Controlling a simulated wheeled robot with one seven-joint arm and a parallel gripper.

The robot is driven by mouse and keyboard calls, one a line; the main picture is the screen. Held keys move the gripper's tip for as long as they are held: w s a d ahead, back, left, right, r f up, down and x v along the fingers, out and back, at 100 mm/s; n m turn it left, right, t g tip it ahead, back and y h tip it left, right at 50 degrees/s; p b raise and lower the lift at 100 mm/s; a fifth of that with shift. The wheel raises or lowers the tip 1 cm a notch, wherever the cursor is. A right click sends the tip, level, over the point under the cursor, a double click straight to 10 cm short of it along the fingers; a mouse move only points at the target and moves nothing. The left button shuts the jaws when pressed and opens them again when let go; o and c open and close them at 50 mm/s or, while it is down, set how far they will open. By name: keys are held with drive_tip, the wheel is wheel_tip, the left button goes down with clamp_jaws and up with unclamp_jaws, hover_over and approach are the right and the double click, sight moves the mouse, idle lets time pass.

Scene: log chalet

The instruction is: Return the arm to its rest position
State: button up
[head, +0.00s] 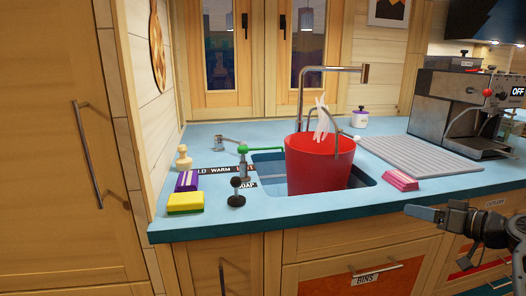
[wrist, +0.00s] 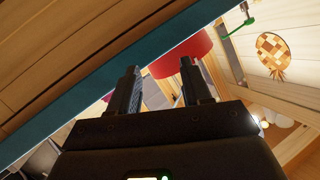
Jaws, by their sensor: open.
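My gripper (head: 424,213) is at the right of the head view, in front of the counter's front edge and pointing left. In the wrist view my gripper (wrist: 159,78) shows two dark fingers spread apart with nothing between them. The arm behind it runs off the right edge of the head view. A red bucket (head: 318,165) stands in the sink, well to the left of the gripper; its red side (wrist: 184,56) also shows beyond the fingers in the wrist view.
The blue counter (head: 270,226) has its edge close to the gripper. On it are a pink sponge (head: 401,179), a grey drying mat (head: 420,156), a coffee machine (head: 462,112), a yellow sponge (head: 185,203) and a tap (head: 330,69). Drawers (head: 365,280) lie below.

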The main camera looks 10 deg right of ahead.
drive_tip(key=s+a+f+m+g+h, duration=0.1)
drive_tip(key=s+a+f+m+h, duration=0.1)
drive_tip(key=s+a+f, duration=0.6)
drive_tip(key=s+a+f+m+g+h, duration=0.1)
drive_tip(key=s+a+f+h, duration=0.2)
drive_tip(key=s+a+f, duration=0.5)
drive_tip(key=s+a+f+h+p, duration=0.1)
drive_tip(key=s+a+f, duration=0.15)
drive_tip(key=s, duration=0.35)
drive_tip(key=s+a+f+h+p, duration=0.1)
drive_tip(key=s+a, duration=0.2)
drive_tip(key=s, duration=0.3)
drive_tip(key=s+a+r+n+t, duration=0.1)
drive_tip(key=s+a+r, duration=0.3)
drive_tip(key=s+r, duration=0.5)
drive_tip(key=s+a+r+n+t+y, duration=0.1)
drive_tip(key=s+a+r, duration=0.3)
drive_tip(key=s+r, duration=0.5)
drive_tip(key=shift+s+a+n+t+y, duration=0.2)
drive_tip(key=shift+s+n+t+y, duration=0.1)
drive_tip(key=shift+s+n, duration=0.35)
